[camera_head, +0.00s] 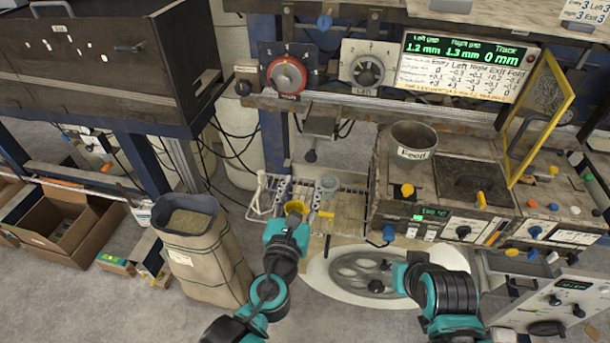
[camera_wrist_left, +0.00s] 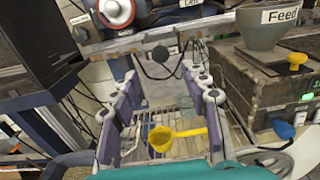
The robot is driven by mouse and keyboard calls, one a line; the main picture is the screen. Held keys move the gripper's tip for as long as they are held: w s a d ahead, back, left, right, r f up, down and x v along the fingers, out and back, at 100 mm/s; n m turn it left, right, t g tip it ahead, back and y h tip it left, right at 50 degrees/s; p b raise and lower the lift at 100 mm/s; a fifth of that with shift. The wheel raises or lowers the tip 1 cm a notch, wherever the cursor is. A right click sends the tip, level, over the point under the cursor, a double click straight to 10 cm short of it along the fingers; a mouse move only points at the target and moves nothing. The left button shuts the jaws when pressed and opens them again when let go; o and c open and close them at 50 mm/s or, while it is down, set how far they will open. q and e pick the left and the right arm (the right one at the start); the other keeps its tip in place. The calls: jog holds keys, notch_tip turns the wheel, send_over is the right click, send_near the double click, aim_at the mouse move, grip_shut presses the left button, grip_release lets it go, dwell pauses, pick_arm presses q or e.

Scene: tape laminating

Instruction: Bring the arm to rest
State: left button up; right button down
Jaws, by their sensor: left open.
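My left gripper (camera_head: 305,186) reaches in over a wire rack (camera_head: 350,205). In the left wrist view its two grey-purple fingers (camera_wrist_left: 160,85) stand wide apart, with nothing clamped between them. A yellow scoop (camera_wrist_left: 160,138) shows low between the fingers, its handle pointing right; it also shows beside the gripper in the head view (camera_head: 295,207). I cannot tell whether it touches a finger. My right arm comes in at the lower right, over a large pale handwheel (camera_head: 322,275). Its fingers cannot be made out.
A machine with a grey Feed hopper (camera_head: 411,142) and coloured knobs stands right of the rack. A red dial (camera_head: 287,76) and a readout panel (camera_head: 465,62) are behind. An open sack (camera_head: 205,255) stands left of my left arm; cardboard boxes (camera_head: 62,225) are farther left.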

pick_arm(q)
jog(key=shift+s, duration=0.4)
jog(key=s+a+f+n+g+y, duration=0.1)
jog(key=a+f+n+g+y, duration=0.2)
jog(key=a+n, duration=0.7)
jog(key=s+a+f+n+g+y, duration=0.25)
jog(key=a+f+n, duration=0.2)
jog(key=n, duration=0.85)
jog(key=s+f+n+g+h, duration=0.1)
jog(key=s+n+g, duration=0.1)
jog(key=s+n, duration=0.2)
jog(key=s+d+f+n+g+h, duration=0.1)
jog(key=s+f+n+g+h, duration=0.1)
jog(key=n, duration=0.8)
jog(key=shift+s+n+g, duration=0.3)
jog(key=shift+s+g, duration=0.35)
jog(key=shift+s, duration=0.2)
jog(key=shift+f, duration=0.1)
